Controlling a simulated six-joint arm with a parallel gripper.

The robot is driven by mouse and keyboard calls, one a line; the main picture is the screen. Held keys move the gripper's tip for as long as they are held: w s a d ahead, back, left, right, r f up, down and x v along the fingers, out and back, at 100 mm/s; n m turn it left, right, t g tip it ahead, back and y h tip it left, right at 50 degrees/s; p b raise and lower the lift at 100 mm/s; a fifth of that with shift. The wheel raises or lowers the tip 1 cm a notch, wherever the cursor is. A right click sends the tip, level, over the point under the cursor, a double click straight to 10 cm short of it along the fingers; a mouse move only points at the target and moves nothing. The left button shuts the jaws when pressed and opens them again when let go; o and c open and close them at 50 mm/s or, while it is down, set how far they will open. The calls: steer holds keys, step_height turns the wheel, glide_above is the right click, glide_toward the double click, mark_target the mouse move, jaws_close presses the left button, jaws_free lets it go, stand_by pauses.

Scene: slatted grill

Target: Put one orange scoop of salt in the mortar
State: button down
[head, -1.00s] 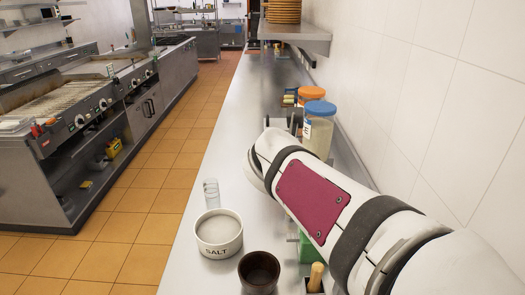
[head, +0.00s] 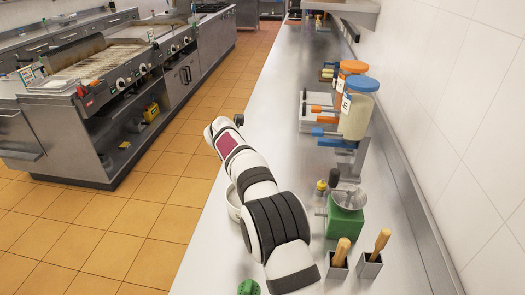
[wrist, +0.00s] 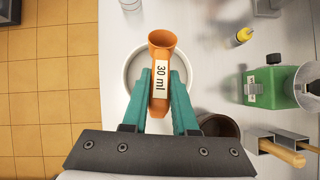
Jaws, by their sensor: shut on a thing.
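In the wrist view my gripper (wrist: 160,76), with teal fingers, is shut on an orange scoop (wrist: 160,48) labelled "30 ml". The scoop is over the white salt bowl (wrist: 189,62), whose contents it partly hides. I cannot tell how high it is or whether it holds salt. The dark brown mortar (wrist: 218,126) is right of the bowl and nearer my gripper's base, partly covered by it. In the head view only a part of the salt bowl (head: 233,207) shows behind my arm. My gripper, the scoop and the mortar are hidden there.
A green-based device (head: 345,222) with a metal bowl stands right of my arm, beside a small yellow bottle (head: 321,187). Two metal holders (head: 369,265) with wooden-handled tools are in front. Large jars in dispensers (head: 358,108) stand farther back.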

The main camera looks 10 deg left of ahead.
steer(key=shift+s, duration=0.1)
step_height(320, 180, down, 12)
steer(key=shift+f, duration=0.1)
stand_by(0.9)
stand_by(0.8)
step_height(320, 180, up, 8)
stand_by(0.6)
